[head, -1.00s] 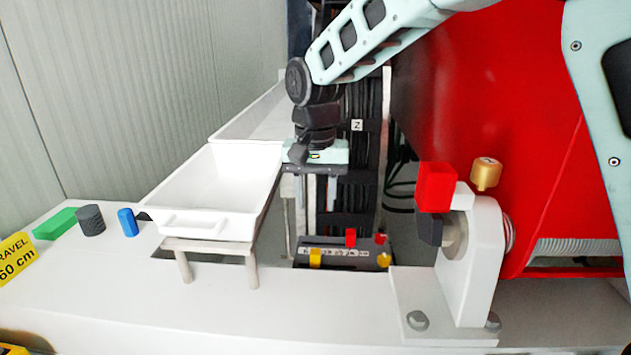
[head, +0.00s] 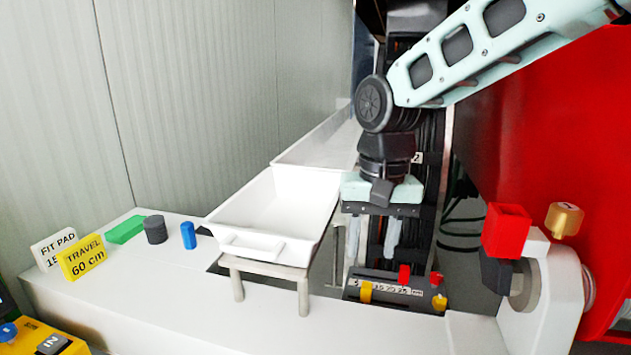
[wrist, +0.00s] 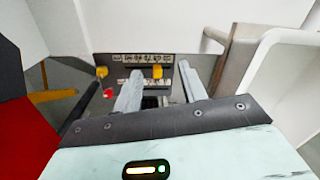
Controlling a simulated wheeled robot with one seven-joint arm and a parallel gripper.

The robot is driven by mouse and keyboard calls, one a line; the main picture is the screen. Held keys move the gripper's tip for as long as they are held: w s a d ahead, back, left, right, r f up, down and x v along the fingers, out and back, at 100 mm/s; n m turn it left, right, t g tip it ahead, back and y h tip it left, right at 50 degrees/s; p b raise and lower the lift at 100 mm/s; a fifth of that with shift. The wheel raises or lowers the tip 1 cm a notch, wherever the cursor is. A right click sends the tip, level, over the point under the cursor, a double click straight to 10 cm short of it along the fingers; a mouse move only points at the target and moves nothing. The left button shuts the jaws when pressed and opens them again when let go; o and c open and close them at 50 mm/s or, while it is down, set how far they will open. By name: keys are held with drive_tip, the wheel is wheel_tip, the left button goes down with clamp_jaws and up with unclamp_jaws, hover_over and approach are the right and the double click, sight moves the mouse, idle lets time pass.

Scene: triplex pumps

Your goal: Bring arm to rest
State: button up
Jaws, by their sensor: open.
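My arm comes in from the upper right in the head view and ends in my gripper (head: 375,238), which points down. Its two grey fingers are apart, with nothing between them. In the wrist view my gripper (wrist: 160,88) also shows open and empty, above a dark panel (wrist: 130,66) with a number scale and yellow and red markers. The gripper hangs just right of the white trays, and the panel (head: 395,288) lies below it.
A white tray (head: 230,215) stands on a metal stand at the left, close to my gripper. Green, dark grey and blue pieces (head: 188,235) sit on the white bench. A red block (head: 506,231) and a brass knob (head: 565,219) are at the right, before a large red body.

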drive_tip(key=s+d+f+n, duration=0.1)
drive_tip(key=s+f+n, duration=0.2)
drive_tip(key=s, duration=0.8)
drive_tip(key=s+d+f+n, duration=0.2)
drive_tip(key=s+f+n, duration=0.2)
drive_tip(key=s, duration=0.6)
drive_tip(key=shift+s+n, duration=0.4)
drive_tip(key=shift+n, duration=0.3)
drive_tip(key=shift+a, duration=0.1)
drive_tip(key=shift+a, duration=0.15)
